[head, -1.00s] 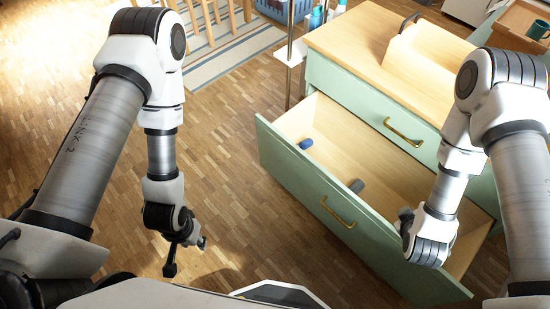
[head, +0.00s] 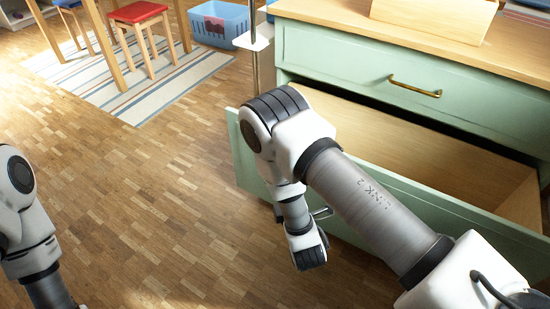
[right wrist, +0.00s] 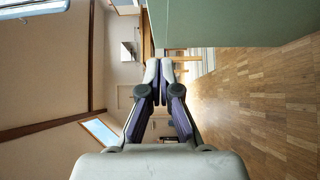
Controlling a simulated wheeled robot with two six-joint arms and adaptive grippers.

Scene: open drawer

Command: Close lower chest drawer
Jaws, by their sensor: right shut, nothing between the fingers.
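The lower chest drawer (head: 248,163) is pulled out, with its green front facing me. Part of its wooden inside (head: 425,140) shows empty; the rest is hidden behind my right arm. My right gripper, in front of the drawer front and toward its left part, is mostly hidden by its own wrist in the head view. The right wrist view shows the right gripper (right wrist: 160,82) shut and empty, with the green panel (right wrist: 235,28) alongside at upper right. I cannot tell whether they touch. My left arm shows at the left edge, its gripper out of frame.
The upper drawer (head: 350,65) is shut, with a brass handle (head: 415,86). A wooden box (head: 435,15) sits on the chest top. A blue basket (head: 218,24), red stool (head: 140,14) and striped rug (head: 150,90) lie beyond. The floor left of the drawer is clear.

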